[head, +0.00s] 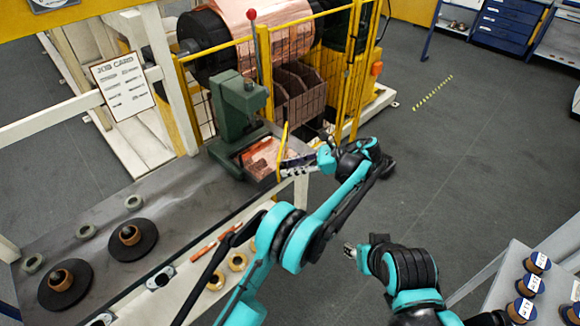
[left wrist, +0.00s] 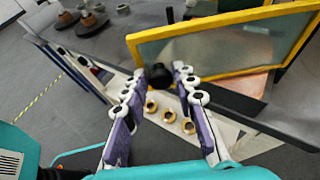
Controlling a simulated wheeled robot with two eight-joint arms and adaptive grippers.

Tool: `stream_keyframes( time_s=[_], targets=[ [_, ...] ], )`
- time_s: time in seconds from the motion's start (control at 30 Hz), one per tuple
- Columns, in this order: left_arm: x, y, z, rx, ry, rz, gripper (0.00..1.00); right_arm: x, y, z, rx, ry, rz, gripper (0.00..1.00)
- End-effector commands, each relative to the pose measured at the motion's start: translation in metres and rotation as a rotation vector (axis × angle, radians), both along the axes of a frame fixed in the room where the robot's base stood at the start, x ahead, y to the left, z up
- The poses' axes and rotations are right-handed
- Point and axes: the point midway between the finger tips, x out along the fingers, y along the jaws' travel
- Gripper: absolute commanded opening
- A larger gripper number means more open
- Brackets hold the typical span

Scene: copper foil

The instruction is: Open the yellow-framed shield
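The yellow-framed shield shows large in the left wrist view (left wrist: 215,45) as a see-through panel in a yellow frame, with a black knob (left wrist: 160,75) near its lower left corner. In the head view the shield (head: 282,152) shows nearly edge-on, beside the green press (head: 238,115). My left gripper (head: 288,165) is at the shield.
Copper pieces (head: 262,158) lie on the press bed. The bench (head: 185,205) holds black discs and rings along its left part. Yellow guard fencing (head: 350,85) stands behind the press. A grey cart (head: 500,290) with spools is at the lower right.

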Motion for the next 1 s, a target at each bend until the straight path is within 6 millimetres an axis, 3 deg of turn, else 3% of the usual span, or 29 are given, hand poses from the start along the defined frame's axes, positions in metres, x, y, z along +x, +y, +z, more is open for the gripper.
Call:
stream_keyframes(
  time_s=[0.43,0.8,1.0],
  targets=[
    [0.0,0.0,0.009,0.001,-0.001,-0.001,0.43,0.0,0.0,0.0,0.0,0.0,0.0,0.4],
    [0.0,0.0,0.077,0.001,-0.001,-0.001,0.43,0.0,0.0,0.0,0.0,0.0,0.0,0.4],
    [0.0,0.0,0.098,0.001,-0.001,-0.001,0.43,0.0,0.0,0.0,0.0,0.0,0.0,0.4]
  ],
)
